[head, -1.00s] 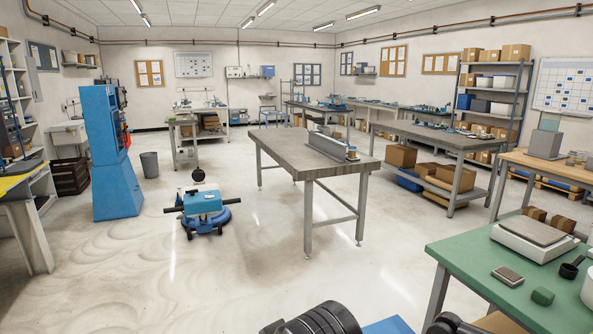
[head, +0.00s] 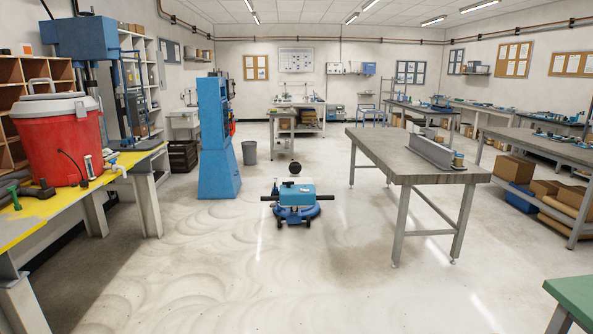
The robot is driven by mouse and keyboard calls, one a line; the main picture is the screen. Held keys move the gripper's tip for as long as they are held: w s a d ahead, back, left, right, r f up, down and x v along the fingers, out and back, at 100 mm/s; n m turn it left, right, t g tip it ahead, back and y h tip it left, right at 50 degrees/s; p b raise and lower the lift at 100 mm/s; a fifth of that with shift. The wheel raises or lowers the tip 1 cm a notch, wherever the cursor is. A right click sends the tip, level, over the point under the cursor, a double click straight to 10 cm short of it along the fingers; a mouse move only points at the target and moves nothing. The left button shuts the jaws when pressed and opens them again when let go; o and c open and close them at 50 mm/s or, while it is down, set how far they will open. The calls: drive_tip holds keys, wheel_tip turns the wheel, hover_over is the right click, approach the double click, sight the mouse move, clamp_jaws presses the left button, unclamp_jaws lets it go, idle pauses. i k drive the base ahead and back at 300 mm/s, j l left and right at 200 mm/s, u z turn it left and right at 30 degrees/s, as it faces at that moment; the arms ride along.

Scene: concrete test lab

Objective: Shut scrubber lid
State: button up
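The floor scrubber (head: 295,204) stands on the pale floor ahead of me, near the middle of the head view. It is a low blue machine with a round blue base, dark side handles and small wheels. A light-coloured piece shows on its top at the back, with a dark round part behind it. I cannot tell from here which part is the lid or how far open it is. My gripper is not in view.
Open floor (head: 230,270) lies between me and the scrubber. A grey worktable (head: 395,150) stands to its right and a blue cabinet (head: 215,150) to its left. A yellow-topped bench (head: 50,205) with a red cooler (head: 57,135) is at the near left. A green table (head: 575,295) corner is at the lower right.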

sight(295, 168)
drive_tip(key=i+z, duration=0.2)
drive_tip(key=i, duration=2.8)
drive_tip(key=i+l+u, duration=0.25)
drive_tip(key=i, duration=0.25)
drive_tip(key=i+l+u, duration=0.2)
drive_tip(key=i, duration=0.35)
drive_tip(key=i+l+u, duration=0.25)
drive_tip(key=i, duration=0.2)
